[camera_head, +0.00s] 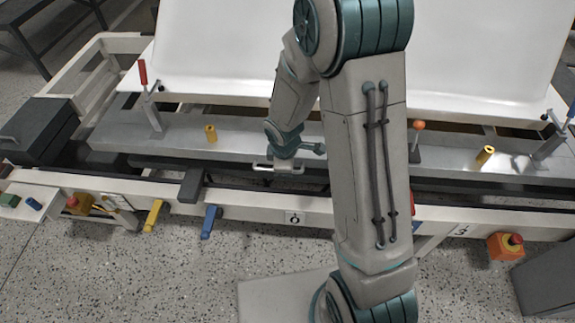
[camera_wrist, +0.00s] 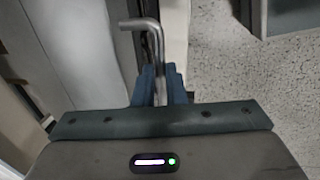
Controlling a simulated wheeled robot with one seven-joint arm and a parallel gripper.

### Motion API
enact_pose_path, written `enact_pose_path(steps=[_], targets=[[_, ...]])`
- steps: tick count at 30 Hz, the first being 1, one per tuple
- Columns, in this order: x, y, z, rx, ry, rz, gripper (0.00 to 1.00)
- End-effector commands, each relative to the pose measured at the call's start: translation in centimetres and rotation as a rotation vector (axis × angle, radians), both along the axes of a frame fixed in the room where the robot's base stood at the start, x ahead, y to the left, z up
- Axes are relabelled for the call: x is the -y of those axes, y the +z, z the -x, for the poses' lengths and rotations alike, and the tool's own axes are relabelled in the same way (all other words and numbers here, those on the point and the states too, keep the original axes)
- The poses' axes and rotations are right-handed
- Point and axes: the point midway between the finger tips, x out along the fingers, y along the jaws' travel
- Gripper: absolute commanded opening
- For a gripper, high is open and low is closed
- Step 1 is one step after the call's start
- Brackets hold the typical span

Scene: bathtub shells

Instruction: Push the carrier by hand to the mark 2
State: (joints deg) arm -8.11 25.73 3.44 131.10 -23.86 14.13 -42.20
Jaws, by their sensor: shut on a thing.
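The carrier (camera_head: 240,148) is a long grey metal plate with brass pins and upright clamps, lying along the rail bench. A large white bathtub shell (camera_head: 215,50) stands at its back. My gripper (camera_head: 284,163) is low at the carrier's front edge, shut on a bent metal handle (camera_head: 262,168). In the wrist view the handle (camera_wrist: 150,28) rises from between my blue fingers (camera_wrist: 160,88). A small white mark plate (camera_head: 294,218) sits on the front beam below my gripper; its sign is too small to read surely. Another plate (camera_head: 462,230) is farther right. My arm hides part of the carrier.
Orange boxes with red buttons stand at left (camera_head: 77,204) and right (camera_head: 507,245). A dark block (camera_head: 40,130) is at the left end. Speckled floor is open in front.

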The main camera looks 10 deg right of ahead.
Motion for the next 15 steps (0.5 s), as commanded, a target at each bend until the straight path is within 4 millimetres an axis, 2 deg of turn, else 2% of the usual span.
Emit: enact_pose_path(steps=[4, 5, 6, 7, 15], targets=[[0.72, -0.24, 0.53, -0.018, -0.010, 0.009, 0.00], [0.79, -0.24, 0.54, -0.018, -0.011, 0.010, 0.19], [0.84, -0.23, 0.51, -0.018, -0.012, 0.011, 0.30], [0.84, -0.21, 0.47, -0.017, -0.013, 0.010, 0.33], [0.61, -0.02, 0.31, -0.011, -0.009, 0.008, 0.33]])
